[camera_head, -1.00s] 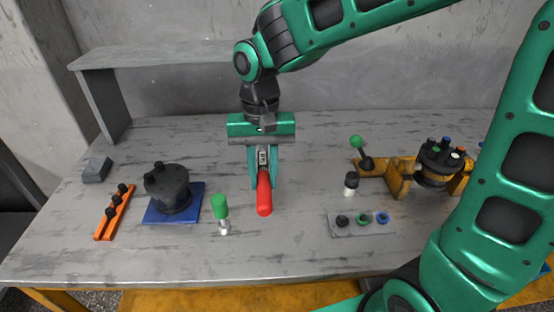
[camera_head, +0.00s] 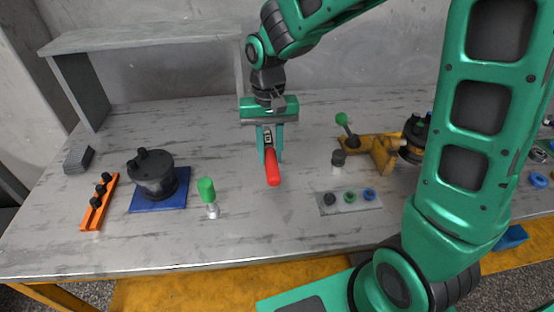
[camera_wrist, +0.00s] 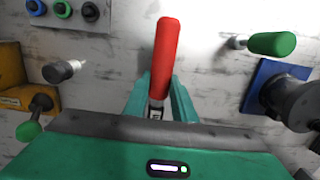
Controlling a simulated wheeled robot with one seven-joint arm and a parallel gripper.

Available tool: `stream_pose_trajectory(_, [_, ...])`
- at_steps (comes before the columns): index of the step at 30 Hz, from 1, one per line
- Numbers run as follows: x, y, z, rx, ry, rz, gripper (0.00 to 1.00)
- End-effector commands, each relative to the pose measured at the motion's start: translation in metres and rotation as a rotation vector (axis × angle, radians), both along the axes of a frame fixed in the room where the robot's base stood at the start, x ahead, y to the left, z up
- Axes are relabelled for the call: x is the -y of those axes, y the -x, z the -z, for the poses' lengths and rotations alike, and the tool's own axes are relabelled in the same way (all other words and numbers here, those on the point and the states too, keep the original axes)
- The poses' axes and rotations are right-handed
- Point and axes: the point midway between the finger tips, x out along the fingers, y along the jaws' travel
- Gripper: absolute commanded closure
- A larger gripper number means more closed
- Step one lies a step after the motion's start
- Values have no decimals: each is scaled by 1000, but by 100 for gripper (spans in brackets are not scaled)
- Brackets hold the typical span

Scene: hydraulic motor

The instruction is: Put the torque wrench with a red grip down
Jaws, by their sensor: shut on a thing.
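The torque wrench with a red grip (camera_head: 272,167) is held in my gripper (camera_head: 270,152), over the middle of the grey workbench (camera_head: 245,225). My gripper points down and is shut on the wrench. The red grip sticks out toward the front of the bench. In the wrist view the red grip (camera_wrist: 166,50) rises from between the green fingers (camera_wrist: 160,98). I cannot tell whether the wrench touches the bench top. The rest of its shaft is mostly hidden by my gripper.
A green-handled tool (camera_head: 207,195) stands left of the wrench. Beyond it are a black motor part on a blue mat (camera_head: 163,203) and an orange rack (camera_head: 98,208). On the right are a grey plate with rings (camera_head: 350,208) and a yellow fixture (camera_head: 384,155). Bench space around the wrench is clear.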

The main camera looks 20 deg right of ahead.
Motion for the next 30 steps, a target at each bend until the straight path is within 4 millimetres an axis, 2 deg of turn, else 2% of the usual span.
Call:
stream_pose_trajectory(3, [15, -12, 12, -1, 0, 2, 100])
stream_pose_trajectory(9, [27, -21, 20, 0, 0, 0, 100])
stream_pose_trajectory(19, [28, -21, 57, -2, 1, 0, 100])
stream_pose_trajectory(30, [28, -21, 61, 1, 0, 1, 100])
